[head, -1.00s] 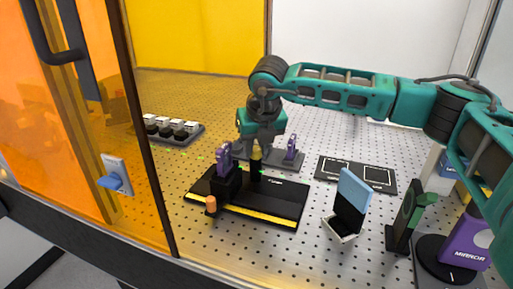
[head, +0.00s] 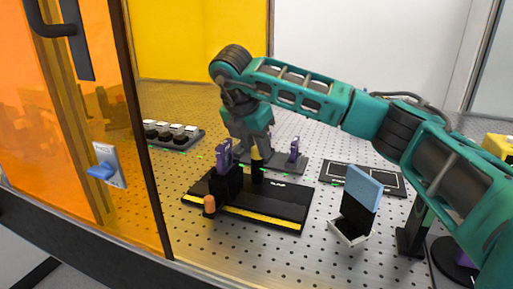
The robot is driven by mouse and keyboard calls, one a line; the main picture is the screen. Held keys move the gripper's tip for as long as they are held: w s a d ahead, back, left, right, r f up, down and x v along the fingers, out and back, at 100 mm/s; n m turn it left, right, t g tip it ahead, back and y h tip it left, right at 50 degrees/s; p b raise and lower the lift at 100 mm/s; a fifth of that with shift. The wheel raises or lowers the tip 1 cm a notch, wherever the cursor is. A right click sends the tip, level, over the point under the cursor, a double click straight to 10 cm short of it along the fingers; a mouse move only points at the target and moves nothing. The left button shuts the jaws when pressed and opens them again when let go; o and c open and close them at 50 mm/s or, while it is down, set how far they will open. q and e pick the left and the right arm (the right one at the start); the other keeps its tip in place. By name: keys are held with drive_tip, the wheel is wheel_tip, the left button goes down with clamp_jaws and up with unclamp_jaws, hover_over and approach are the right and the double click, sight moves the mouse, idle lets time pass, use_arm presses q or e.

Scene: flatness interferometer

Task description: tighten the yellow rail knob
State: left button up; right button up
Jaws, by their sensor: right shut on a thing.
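The yellow rail knob (head: 256,153) shows as a small yellow top on a dark upright post (head: 257,172). The post stands on the black rail base (head: 272,200), which has a yellow strip along its front. My right gripper (head: 256,147) comes down from above and is shut on the knob. Its fingers partly hide the knob's upper part. A purple-topped black mount (head: 225,180) stands on the base just left of the post. My left gripper is not in view.
An orange-tipped post (head: 209,204) stands at the base's front left. A second purple piece (head: 294,149) is behind. An open blue-lidded case (head: 360,188) stands to the right. An orange door panel (head: 90,130) edges the left side.

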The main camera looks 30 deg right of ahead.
drive_tip(key=m+g, duration=0.1)
drive_tip(key=m, duration=0.2)
drive_tip(key=shift+w+r+p, duration=0.1)
drive_tip(key=shift+p, duration=0.25)
drive_tip(key=shift+m+g+h, duration=0.3)
drive_tip(key=shift+m, duration=0.2)
drive_tip(key=shift+m+p, duration=0.45)
drive_tip(key=shift+m, duration=0.05)
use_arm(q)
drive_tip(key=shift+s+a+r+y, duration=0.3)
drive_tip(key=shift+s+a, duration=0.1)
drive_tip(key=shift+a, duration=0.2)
use_arm(e)
drive_tip(key=shift+m+g, duration=0.3)
drive_tip(key=shift+m, duration=0.1)
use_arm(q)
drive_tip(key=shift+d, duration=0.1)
use_arm(e)
drive_tip(key=o, duration=1)
drive_tip(key=shift+o, duration=0.2)
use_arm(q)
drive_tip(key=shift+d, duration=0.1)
